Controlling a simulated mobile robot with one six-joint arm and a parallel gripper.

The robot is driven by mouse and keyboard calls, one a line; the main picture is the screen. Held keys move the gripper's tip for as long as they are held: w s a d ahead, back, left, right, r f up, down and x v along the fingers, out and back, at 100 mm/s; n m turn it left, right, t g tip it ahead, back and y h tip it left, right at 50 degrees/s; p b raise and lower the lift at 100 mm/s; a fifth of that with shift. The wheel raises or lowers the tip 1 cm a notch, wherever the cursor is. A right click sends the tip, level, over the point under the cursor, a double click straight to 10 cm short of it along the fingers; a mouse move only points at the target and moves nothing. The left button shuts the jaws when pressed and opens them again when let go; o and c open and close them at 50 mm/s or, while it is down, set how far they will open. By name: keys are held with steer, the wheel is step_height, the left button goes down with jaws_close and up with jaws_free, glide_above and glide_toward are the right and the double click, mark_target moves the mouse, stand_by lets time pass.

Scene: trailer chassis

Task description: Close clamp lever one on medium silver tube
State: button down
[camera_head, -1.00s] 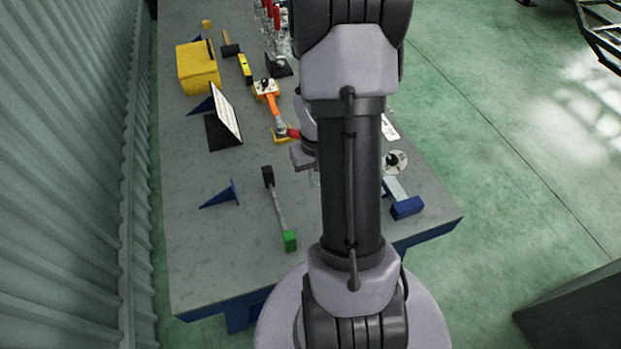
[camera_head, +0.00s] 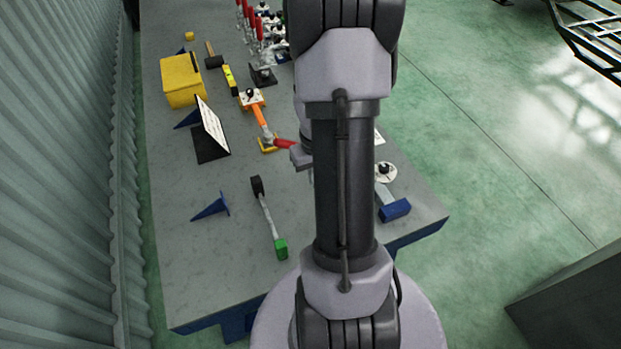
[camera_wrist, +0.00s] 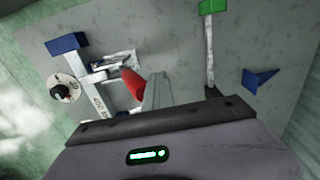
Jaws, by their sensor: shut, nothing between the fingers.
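A red lever handle (camera_wrist: 132,83) shows in the wrist view, standing out from a small silver clamp (camera_wrist: 118,60). A silver tube or bar (camera_wrist: 94,76) with a blue end block (camera_wrist: 67,43) lies beside it. My gripper (camera_wrist: 158,88) is shut and empty, its narrow grey fingers just right of the red handle. I cannot tell whether they touch it. In the head view a red handle (camera_head: 285,143) shows at the left edge of my arm, which hides most of the clamp and gripper.
The grey bench (camera_head: 205,265) also holds a green-ended hammer-like tool (camera_head: 268,222), a blue wedge (camera_head: 211,207), a sign stand (camera_head: 211,130), a yellow box (camera_head: 183,80) and an orange-handled tool (camera_head: 259,115). More red-handled clamps (camera_head: 250,25) stand at the far end. The left front is clear.

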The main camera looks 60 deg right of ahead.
steer(key=shift+s+d+r+p, duration=0.2)
steer(key=shift+s+d+p, duration=0.4)
steer(key=shift+s+d, duration=0.65)
steer(key=shift+s+d+r+p, duration=0.2)
steer(key=shift+s+d, duration=0.3)
steer(key=shift+d, duration=0.25)
steer(key=shift+s+d+r+p, duration=0.1)
steer(key=shift+s+d+p, duration=0.1)
steer(key=shift+s+d, duration=0.4)
step_height(320, 180, up, 8)
steer(key=p, duration=0.6)
steer(key=shift+w+d, duration=0.45)
steer(key=shift+r, duration=0.1)
